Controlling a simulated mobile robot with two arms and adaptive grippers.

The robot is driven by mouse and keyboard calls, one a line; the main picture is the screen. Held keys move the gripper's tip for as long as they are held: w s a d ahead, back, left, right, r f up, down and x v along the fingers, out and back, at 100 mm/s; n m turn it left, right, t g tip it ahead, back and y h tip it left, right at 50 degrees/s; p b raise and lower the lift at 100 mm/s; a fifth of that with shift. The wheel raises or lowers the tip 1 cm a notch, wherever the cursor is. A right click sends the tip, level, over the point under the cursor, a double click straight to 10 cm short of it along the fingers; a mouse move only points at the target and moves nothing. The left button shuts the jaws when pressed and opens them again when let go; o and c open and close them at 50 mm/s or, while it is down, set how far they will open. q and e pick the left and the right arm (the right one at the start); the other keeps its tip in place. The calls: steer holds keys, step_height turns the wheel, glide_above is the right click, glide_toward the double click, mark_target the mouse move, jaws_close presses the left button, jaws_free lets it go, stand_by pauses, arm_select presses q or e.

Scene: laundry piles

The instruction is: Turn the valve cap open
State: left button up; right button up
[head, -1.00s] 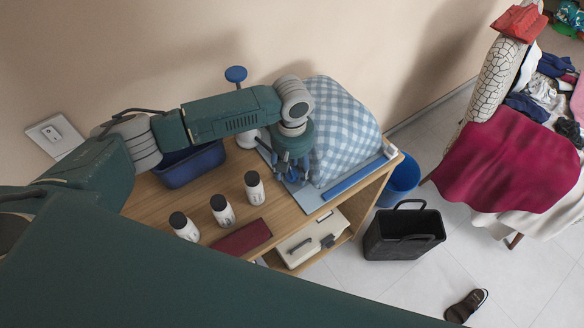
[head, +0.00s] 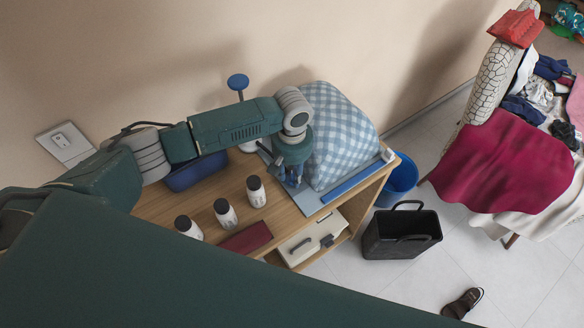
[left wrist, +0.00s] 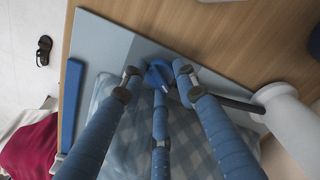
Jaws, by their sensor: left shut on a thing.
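In the left wrist view, a blue valve cap (left wrist: 158,72) sits between the fingertips of my left gripper (left wrist: 160,82). The gripper is shut on it, with blue-wrapped fingers around the cap. In the head view my left gripper (head: 290,174) points down at the grey-blue board (head: 311,204), close beside the blue checked cushion (head: 338,135). The cap is hidden there by the gripper. My right gripper is not in view.
Several things share the wooden table (head: 222,178): white bottles with dark caps (head: 225,213), a dark red flat item (head: 245,238) and a dark blue bin (head: 195,172). A blue-topped stand (head: 238,82) rises behind my arm. A black basket (head: 400,235) stands on the floor.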

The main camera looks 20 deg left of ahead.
mark_target(292, 176)
arm_select(q)
steer(key=shift+m, duration=0.6)
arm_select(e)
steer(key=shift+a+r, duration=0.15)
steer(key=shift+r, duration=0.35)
arm_select(q)
steer(key=o, duration=1.2)
steer(key=shift+r, duration=0.1)
step_height(292, 176, up, 12)
steer(key=shift+f, duration=0.1)
